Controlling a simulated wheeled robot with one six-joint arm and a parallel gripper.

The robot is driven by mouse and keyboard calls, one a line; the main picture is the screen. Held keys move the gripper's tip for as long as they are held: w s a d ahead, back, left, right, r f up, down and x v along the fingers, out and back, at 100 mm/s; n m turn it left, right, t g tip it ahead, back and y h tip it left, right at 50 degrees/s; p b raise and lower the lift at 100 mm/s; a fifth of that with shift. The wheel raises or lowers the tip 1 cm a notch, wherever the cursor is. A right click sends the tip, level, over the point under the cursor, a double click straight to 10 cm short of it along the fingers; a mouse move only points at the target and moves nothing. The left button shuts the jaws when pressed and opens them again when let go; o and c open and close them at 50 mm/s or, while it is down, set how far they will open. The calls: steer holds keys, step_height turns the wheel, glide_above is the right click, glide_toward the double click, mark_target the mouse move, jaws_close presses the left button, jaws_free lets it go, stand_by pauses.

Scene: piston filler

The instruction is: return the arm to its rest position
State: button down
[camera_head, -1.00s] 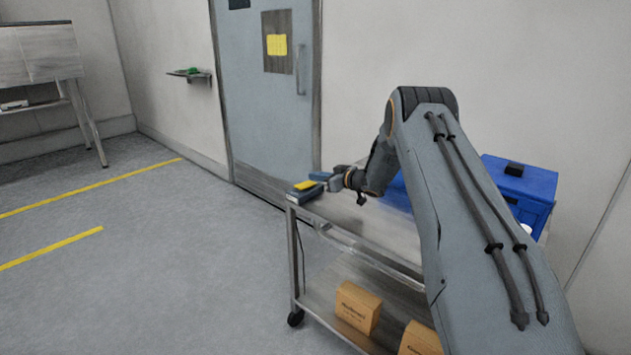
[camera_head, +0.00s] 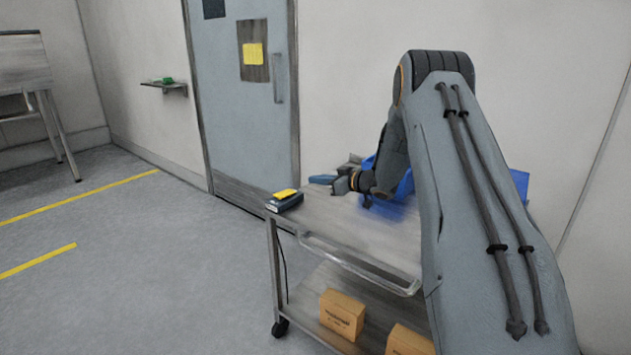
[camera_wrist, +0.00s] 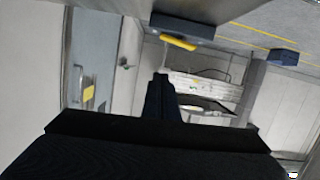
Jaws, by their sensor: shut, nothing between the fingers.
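My arm reaches over the metal cart (camera_head: 345,222) in the head view, with the elbow raised high and the forearm bent down. My gripper (camera_head: 324,180) is above the back part of the cart top, to the right of a small dark device with a yellow top (camera_head: 285,199) and apart from it. In the wrist view my gripper (camera_wrist: 160,80) shows as dark fingers pressed together with nothing between them. The device's yellow part (camera_wrist: 178,42) shows beyond them near the top of that view.
A blue bin (camera_head: 403,187) stands on the cart behind my forearm, partly hidden. Cardboard boxes (camera_head: 342,314) sit on the lower shelf. A grey door (camera_head: 240,100) and a small wall shelf (camera_head: 165,88) are behind.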

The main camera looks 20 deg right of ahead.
steer(key=s+a+r+m+g+h+p, duration=0.2)
steer(key=s+r+m+h, duration=0.3)
steer(key=s+h, duration=0.3)
steer(key=s+a+g, duration=0.3)
steer(key=s, duration=1.1)
steer(key=s+a+f+m+g+p, duration=0.1)
steer(key=s+a+g, duration=0.3)
steer(key=s, duration=1.1)
steer(key=s+a+m+g, duration=0.1)
steer(key=s+a+g, duration=0.2)
steer(key=s, duration=1.1)
steer(key=shift+s+a+f+g, duration=0.35)
steer(key=shift+a+g, duration=0.05)
steer(key=shift+a, duration=0.25)
steer(key=c, duration=2.5)
jaws_free()
